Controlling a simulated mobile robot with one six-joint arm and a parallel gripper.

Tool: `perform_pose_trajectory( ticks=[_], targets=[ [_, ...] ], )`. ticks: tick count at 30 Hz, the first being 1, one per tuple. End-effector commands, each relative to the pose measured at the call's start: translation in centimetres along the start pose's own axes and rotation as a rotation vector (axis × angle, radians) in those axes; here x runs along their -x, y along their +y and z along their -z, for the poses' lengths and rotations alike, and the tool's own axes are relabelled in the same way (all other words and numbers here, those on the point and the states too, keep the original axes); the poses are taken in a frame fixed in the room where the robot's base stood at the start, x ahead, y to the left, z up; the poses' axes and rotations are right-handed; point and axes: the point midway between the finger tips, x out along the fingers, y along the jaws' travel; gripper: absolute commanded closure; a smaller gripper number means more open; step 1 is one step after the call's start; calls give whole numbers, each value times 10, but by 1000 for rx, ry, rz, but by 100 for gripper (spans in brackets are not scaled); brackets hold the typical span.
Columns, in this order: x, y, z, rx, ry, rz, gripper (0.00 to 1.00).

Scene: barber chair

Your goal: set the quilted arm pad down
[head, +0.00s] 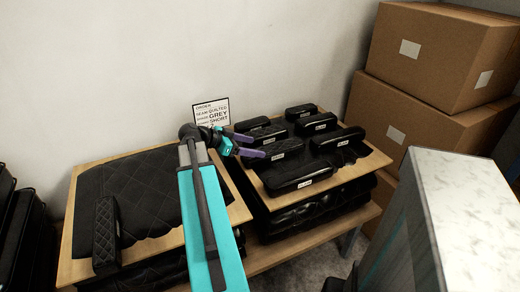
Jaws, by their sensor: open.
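A dark quilted arm pad (106,232) lies on the large quilted black panel on the left board. Several black arm pads with small white labels lie on the right board. One of these, a dark pad (283,149) with a faint texture, lies just right of my gripper; I cannot tell whether it is quilted. My gripper (257,146), with purple fingers, is open at the left edge of the right board. Its fingers are apart, and I see nothing held between them. I cannot tell whether a fingertip touches the near pad.
The wooden left board (76,270) and right board (375,160) rest on dark padded stacks on a bench. A sign (211,112) stands behind, reading "quilted", "grey" and "short". Cardboard boxes (435,55) stand at the right, with a pale-topped block (465,195) in front.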

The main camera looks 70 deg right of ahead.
Motion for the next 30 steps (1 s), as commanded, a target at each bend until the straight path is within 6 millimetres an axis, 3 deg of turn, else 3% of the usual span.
perform_pose_trajectory(
  ticks=[6,24,30],
  targets=[
    [12,0,0,0,0,0,30],
    [12,0,0,0,2,0,27],
    [28,-1,-5,5,41,-1,27]
  ],
)
